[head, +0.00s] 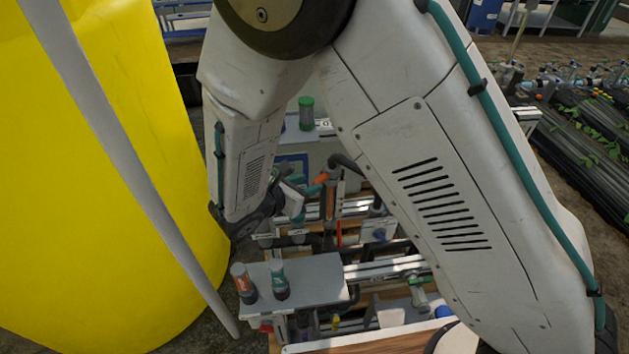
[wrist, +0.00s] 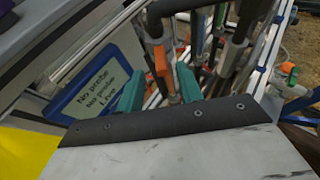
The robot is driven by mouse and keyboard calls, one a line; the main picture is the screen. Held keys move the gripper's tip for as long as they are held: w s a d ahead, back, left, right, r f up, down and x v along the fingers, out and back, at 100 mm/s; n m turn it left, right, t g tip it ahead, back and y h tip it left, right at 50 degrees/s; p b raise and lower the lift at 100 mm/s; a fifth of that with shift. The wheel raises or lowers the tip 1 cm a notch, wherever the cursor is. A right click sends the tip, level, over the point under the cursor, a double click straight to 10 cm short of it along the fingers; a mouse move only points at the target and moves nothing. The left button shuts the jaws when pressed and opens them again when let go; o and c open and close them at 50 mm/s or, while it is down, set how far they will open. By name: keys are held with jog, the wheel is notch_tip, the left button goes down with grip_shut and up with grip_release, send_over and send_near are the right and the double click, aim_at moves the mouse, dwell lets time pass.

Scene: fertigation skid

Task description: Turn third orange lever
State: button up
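An orange lever (wrist: 160,60) shows in the wrist view just beyond the gap between my fingertips. My gripper (wrist: 161,74) has two teal fingers that stand apart, with no object clearly held. I cannot tell whether either finger touches the lever. In the head view an orange part (head: 322,178) shows among the pipes, beside my gripper (head: 297,190), which is partly hidden by my arm. Which lever in the row this is cannot be told, as my arm hides much of the skid.
A blue-framed sign (wrist: 98,95) reading "No probe" is close to the left finger. Grey pipes (wrist: 236,50) crowd the right. In the head view, a yellow tank (head: 110,190) stands left, and a grey shelf (head: 315,280) holds two bottles (head: 243,283).

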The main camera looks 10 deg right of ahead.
aim_at(318, 180)
jog(key=shift+x, duration=1.8)
jog(key=shift+c, duration=0.3)
grip_shut()
jog(key=shift+s, duration=0.1)
